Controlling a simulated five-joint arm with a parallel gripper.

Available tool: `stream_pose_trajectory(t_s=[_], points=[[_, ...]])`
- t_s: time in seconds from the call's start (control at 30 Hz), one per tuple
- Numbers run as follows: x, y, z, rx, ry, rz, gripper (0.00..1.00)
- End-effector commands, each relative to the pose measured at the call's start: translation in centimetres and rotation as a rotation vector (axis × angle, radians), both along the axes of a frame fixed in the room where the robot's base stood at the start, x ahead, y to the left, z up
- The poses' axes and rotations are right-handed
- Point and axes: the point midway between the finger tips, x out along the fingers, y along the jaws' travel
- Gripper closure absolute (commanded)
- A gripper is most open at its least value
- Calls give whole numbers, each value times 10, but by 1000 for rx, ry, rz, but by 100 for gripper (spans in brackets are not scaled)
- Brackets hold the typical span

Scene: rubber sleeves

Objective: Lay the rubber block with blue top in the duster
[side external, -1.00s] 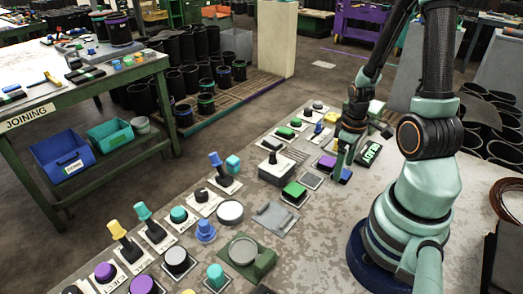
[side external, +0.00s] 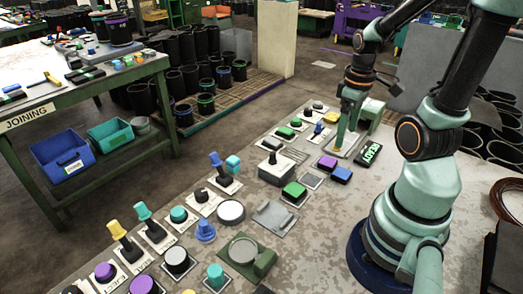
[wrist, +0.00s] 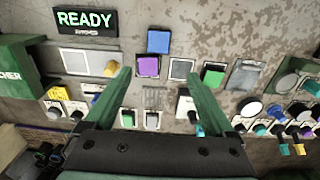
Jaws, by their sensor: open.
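The rubber block with blue top (side external: 341,174) lies on the bench beside a purple-topped block (side external: 327,162). In the wrist view the blue top (wrist: 158,41) is ahead of the fingers, just above the purple top (wrist: 148,66). My gripper (side external: 341,150) is beyond the block in the side view, apart from it. In the wrist view my gripper (wrist: 155,70) has its green fingers spread with nothing held between them. No fixture carries a readable duster label, so I cannot tell which one it is.
A lit READY sign (side external: 370,153) lies right of the blue block. A green-topped block (side external: 294,190), a grey flat tray (side external: 272,217) and a green fixture with a round dish (side external: 262,262) are on the left. Bare bench lies in front of the block.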

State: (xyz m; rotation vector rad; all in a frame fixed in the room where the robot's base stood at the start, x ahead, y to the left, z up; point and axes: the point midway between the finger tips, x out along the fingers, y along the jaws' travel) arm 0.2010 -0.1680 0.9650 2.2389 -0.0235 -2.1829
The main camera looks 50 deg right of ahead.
Motion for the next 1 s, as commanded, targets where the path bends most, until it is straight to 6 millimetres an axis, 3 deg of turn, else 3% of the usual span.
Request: stream_pose_trajectory(t_s=[0.23,0.4,0.5,0.67,1.0], points=[[61,69,56,-72,-215,22,11],[81,128,93,-39,-370,20,11],[83,151,106,-7,-428,16,11],[83,168,116,20,-466,8,5],[84,168,116,21,-467,4,5]])
